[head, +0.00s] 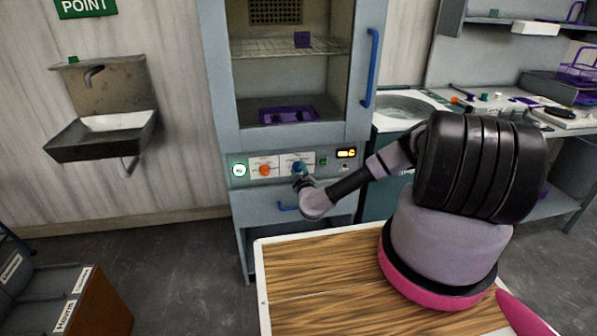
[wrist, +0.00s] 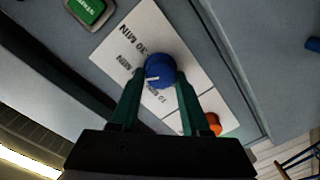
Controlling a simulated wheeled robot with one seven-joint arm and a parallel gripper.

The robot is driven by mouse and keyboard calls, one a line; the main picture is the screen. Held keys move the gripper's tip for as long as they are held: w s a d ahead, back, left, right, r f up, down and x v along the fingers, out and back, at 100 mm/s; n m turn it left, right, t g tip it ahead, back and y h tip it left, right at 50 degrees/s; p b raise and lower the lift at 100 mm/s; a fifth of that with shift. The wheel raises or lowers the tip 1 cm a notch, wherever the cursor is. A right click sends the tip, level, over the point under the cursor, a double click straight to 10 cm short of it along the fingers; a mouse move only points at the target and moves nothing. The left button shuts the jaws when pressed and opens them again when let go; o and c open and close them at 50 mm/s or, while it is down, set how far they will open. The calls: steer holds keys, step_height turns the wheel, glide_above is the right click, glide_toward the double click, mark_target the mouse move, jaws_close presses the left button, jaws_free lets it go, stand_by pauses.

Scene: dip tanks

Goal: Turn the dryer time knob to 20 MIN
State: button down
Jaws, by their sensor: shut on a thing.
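The blue knob (wrist: 159,71) sits on a white label plate (wrist: 172,48) on the dryer's front panel. In the wrist view the plate reads 30 MIN above the knob, 10 MIN below it, and a partly hidden MIN label to the left. A short white mark on the knob points roughly left and slightly down; its exact setting is hard to tell. My gripper (wrist: 159,88) is shut on the blue knob, one green finger on each side. In the head view the blue knob (head: 297,167) is partly covered by my gripper (head: 299,178).
An orange knob (head: 265,170) is left of the blue one, and a green button (head: 322,160) and lit display (head: 346,153) are to its right. The open cabinet above holds a purple tray (head: 289,114). A wooden-topped surface (head: 325,270) lies in front.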

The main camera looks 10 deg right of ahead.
steer(key=shift+s+f, duration=0.1)
steer(key=shift+c, duration=1.9)
jaws_free()
steer(key=s, duration=1)
steer(key=shift+s+r, duration=0.2)
steer(key=shift+s, duration=0.2)
